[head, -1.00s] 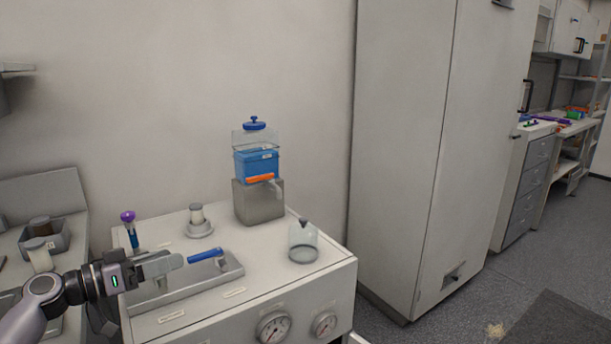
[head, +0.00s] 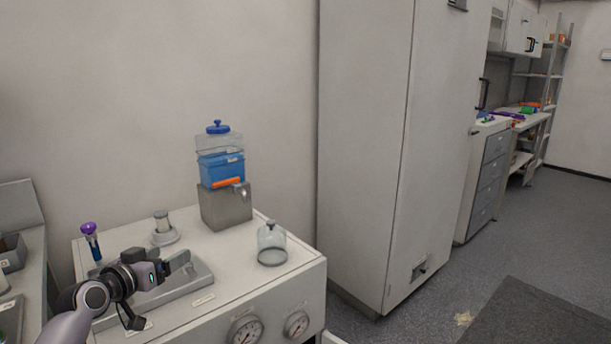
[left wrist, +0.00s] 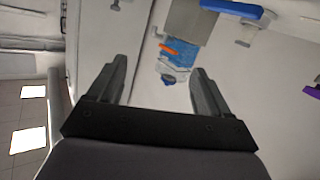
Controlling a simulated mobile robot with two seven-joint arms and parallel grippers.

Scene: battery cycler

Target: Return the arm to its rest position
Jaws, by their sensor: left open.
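My left gripper (head: 179,264) is over the left part of the white bench unit, above a grey tray (head: 201,274), in the head view. In the left wrist view its two fingers (left wrist: 160,85) are spread apart with nothing between them touching. The arm comes in from the lower left. A blue bar (left wrist: 231,8) shows at the top of the left wrist view, apart from the fingers; in the head view I cannot see it, and the gripper covers part of the tray. My right gripper is not in view.
A blue-lidded dispenser (head: 221,168) stands on a grey block (head: 226,207) at the back. A glass vessel (head: 271,244), a small jar on a round base (head: 163,229) and a purple-topped tube (head: 91,240) stand around the tray. A tall white cabinet (head: 365,150) is to the right.

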